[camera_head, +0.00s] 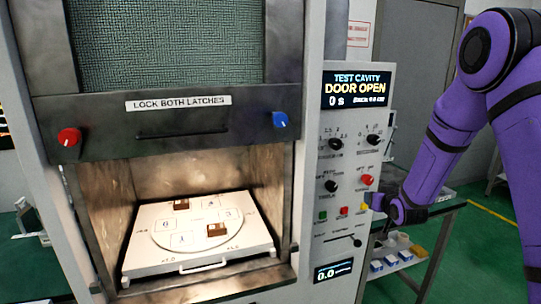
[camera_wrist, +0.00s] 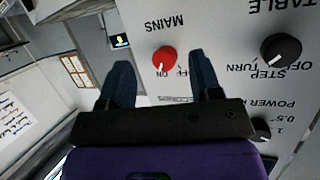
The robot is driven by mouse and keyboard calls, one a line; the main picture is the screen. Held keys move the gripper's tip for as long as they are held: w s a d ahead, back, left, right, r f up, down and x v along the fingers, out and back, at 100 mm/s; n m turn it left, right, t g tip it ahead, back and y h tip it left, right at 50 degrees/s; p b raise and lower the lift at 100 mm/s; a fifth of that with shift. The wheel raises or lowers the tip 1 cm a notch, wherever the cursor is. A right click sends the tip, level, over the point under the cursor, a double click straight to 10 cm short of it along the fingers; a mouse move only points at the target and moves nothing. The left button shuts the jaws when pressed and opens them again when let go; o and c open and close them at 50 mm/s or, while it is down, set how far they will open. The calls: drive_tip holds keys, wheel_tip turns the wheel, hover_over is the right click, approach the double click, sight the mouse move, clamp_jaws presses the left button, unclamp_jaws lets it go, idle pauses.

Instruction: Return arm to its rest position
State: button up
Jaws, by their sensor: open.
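My purple arm (camera_head: 440,150) comes in from the right in the head view. My gripper (camera_head: 374,201) is beside the lower right edge of the control panel, close to its buttons. In the wrist view my gripper (camera_wrist: 163,82) is open, with its two dark fingers apart and nothing between them. The red MAINS knob (camera_wrist: 164,59) shows beyond and between the fingers; it also shows on the panel in the head view (camera_head: 368,180). I cannot tell the exact gap between the fingers and the panel.
The test cavity door (camera_head: 165,115) is raised, and the display (camera_head: 357,89) reads DOOR OPEN. A white tray (camera_head: 140,255) inside holds two small brown blocks. A dark table (camera_head: 446,207) stands behind my arm, with a shelf of small boxes below. Green floor (camera_head: 480,260) shows at right.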

drive_tip(key=s+a+r+g, duration=0.2)
drive_tip(key=s+r+g, duration=0.2)
drive_tip(key=s+r, duration=1.35)
drive_tip(key=s+a+r+g, duration=0.1)
drive_tip(key=s+r+g, duration=0.1)
drive_tip(key=s, duration=1.1)
drive_tip(key=s+a+r+g, duration=0.1)
drive_tip(key=s+r+g, duration=0.1)
drive_tip(key=s, duration=1.2)
drive_tip(key=shift+r+g, duration=0.3)
drive_tip(key=shift+r, duration=0.55)
drive_tip(key=shift+a, duration=0.1)
